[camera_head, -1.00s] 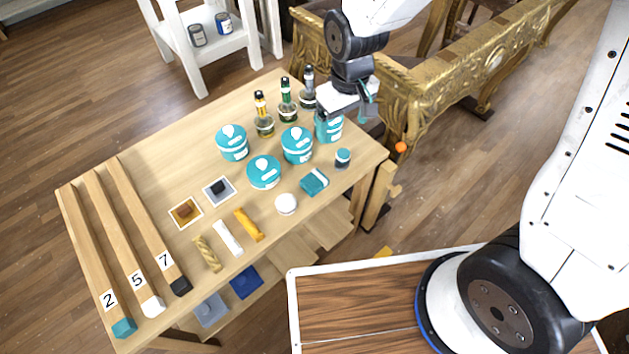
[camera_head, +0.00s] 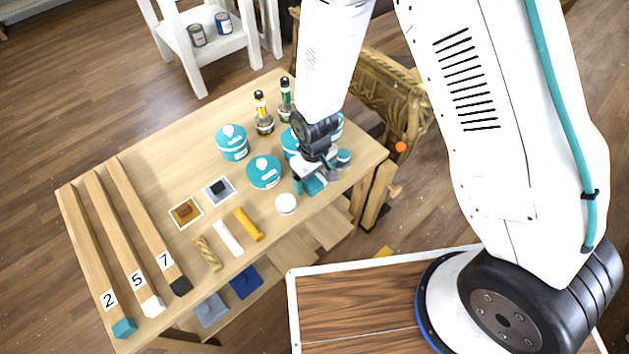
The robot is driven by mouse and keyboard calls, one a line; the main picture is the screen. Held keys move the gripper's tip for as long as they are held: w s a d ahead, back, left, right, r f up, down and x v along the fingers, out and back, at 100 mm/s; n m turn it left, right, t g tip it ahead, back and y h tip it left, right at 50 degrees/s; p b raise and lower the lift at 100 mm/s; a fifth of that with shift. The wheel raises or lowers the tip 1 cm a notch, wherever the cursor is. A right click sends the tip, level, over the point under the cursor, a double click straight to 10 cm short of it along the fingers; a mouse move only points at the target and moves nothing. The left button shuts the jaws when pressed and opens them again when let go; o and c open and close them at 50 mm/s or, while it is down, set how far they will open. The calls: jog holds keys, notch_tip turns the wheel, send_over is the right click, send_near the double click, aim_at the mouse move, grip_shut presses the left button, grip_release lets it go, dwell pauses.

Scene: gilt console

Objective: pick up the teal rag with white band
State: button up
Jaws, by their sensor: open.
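The teal rag with a white band (camera_head: 315,187) lies near the right front edge of the wooden table, partly hidden under my gripper. My gripper (camera_head: 311,180) is open, pointing down right over the rag. Its fingers look to be on either side of the rag; I cannot tell whether they touch it.
On the wooden table (camera_head: 150,205), teal-lidded tubs (camera_head: 264,172) stand close to the left of and behind my gripper. A round white item (camera_head: 286,204) lies just left of the rag. Bottles (camera_head: 263,115) stand behind. Numbered wooden bars (camera_head: 137,215) lie at left.

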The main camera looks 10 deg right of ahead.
jog(key=shift+f, duration=0.5)
jog(key=c, duration=1)
jog(key=shift+r, duration=0.1)
jog(key=shift+c, duration=0.2)
jog(key=shift+r, duration=0.45)
jog(key=r, duration=0.1)
jog(key=s+r, duration=0.1)
jog(key=shift+a+r, duration=0.1)
jog(key=shift+r, duration=0.25)
jog(key=s+a+r, duration=0.1)
jog(key=s+a, duration=0.1)
jog(key=s, duration=1.2)
jog(key=shift+s+r, duration=0.15)
jog(key=shift+s, duration=0.25)
